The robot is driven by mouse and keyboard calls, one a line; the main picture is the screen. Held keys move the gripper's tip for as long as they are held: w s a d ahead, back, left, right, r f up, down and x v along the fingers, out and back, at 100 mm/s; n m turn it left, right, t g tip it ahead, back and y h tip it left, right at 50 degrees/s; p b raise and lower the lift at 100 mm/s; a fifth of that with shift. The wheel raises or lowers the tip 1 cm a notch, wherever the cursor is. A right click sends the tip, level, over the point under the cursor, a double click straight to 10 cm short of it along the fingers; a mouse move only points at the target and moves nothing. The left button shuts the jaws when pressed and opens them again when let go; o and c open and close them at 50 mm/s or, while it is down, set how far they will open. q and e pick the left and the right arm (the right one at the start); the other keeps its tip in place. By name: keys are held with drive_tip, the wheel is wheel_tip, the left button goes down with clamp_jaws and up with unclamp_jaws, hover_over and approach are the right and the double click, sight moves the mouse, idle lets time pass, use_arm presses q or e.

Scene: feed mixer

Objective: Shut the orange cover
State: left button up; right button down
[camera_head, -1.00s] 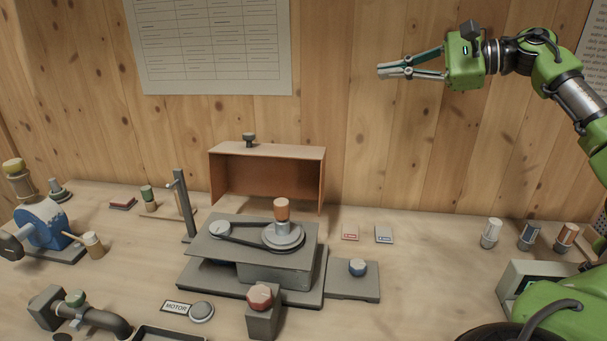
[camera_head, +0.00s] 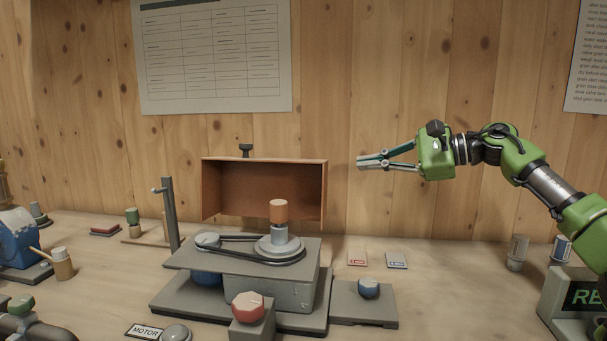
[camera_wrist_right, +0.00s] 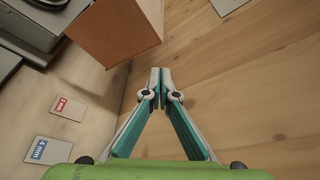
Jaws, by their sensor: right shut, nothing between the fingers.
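The orange cover (camera_head: 265,188) is a box-like shell that stands tipped up behind the mixer, its hollow side facing me. A dark knob (camera_head: 246,149) shows at its top edge. Below and in front of it is the machine with a belt, a pulley (camera_head: 280,246) and an orange-topped post (camera_head: 278,211), all uncovered. My right gripper (camera_head: 361,163) is shut and empty, just right of the cover's upper right edge and apart from it. In the right wrist view the cover (camera_wrist_right: 118,30) lies ahead and left of the closed fingertips (camera_wrist_right: 160,72). My left gripper is not in view.
Two small cards (camera_head: 357,258) lie on the bench right of the machine. A grey post (camera_head: 171,213) stands left of the cover. The wooden wall is close behind.

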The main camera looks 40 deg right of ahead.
sight(303, 172)
drive_tip(key=p+x, duration=0.3)
drive_tip(key=x, duration=1.2)
drive_tip(key=shift+w+r, duration=0.1)
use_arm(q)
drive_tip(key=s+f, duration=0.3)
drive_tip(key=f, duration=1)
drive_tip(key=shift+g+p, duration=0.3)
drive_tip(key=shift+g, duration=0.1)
use_arm(e)
drive_tip(key=shift+w+a, duration=0.2)
drive_tip(key=shift+w, duration=0.2)
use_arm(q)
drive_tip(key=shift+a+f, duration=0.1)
use_arm(e)
drive_tip(key=shift+w, duration=0.1)
